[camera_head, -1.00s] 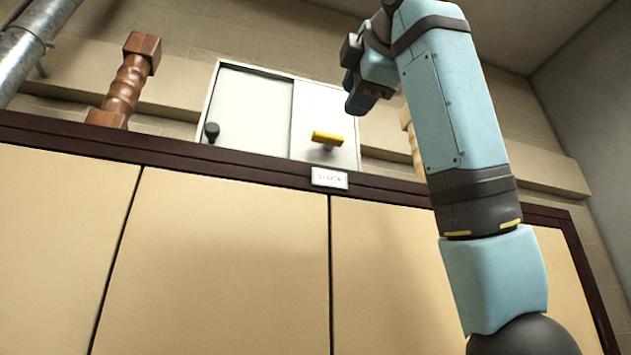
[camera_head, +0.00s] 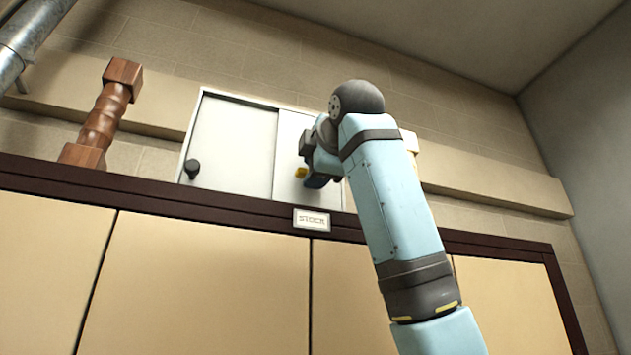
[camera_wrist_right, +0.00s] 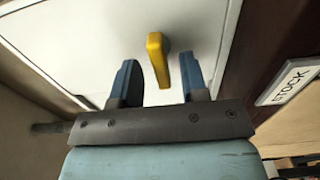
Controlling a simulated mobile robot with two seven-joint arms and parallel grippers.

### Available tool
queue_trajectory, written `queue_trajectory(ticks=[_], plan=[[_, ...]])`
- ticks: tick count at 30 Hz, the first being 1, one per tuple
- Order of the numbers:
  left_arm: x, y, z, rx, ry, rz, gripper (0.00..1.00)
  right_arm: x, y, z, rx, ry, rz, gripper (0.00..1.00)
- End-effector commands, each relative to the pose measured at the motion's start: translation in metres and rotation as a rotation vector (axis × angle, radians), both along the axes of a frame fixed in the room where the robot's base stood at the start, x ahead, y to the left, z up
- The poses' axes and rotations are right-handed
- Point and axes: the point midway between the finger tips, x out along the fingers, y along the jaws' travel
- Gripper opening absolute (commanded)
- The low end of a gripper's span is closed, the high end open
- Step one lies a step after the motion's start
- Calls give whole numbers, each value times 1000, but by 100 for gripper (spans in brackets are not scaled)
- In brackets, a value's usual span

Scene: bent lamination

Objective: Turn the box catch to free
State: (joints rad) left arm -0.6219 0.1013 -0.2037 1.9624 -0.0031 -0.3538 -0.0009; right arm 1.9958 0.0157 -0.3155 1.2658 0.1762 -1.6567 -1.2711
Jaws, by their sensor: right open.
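The box (camera_head: 232,140) is a pale metal cabinet with two door panels on top of the wooden cupboard. Its catch is a yellow handle (camera_wrist_right: 158,60), lying across the panel and pointing between my fingers in the right wrist view. In the head view only the catch's left end (camera_head: 300,172) shows beside my gripper. My right gripper (camera_wrist_right: 158,83) is open, with one blue finger on each side of the catch's near end. I see gaps on both sides; whether a finger touches it I cannot tell. In the head view my right gripper (camera_head: 314,180) is mostly hidden by its wrist.
A black knob (camera_head: 193,168) sits on the box's left panel. A turned wooden post (camera_head: 101,115) stands to the left, and another pale post (camera_head: 411,142) is partly behind my arm. A STOCK label (camera_head: 312,220) is on the cupboard's dark edge (camera_head: 200,208).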

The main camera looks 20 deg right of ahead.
Motion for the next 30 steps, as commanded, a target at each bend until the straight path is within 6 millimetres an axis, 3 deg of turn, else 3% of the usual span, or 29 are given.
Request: queue_trajectory(ticks=[7, 12, 23, 30], plan=[[1, 3, -3, 5, 2, 2, 43, 1, 0, 0, 0, 0, 0, 38], [2, 4, -2, 6, 0, 1, 43, 0, 0, 0, 0, 0, -1, 0], [0, 3, 0, 6, -4, -2, 43, 0, 0, 0, 33, 1, 0, 0], [-1, 2, -2, 11, -6, -12, 43, 0, 0, 0, 161, 6, -1, 0]])
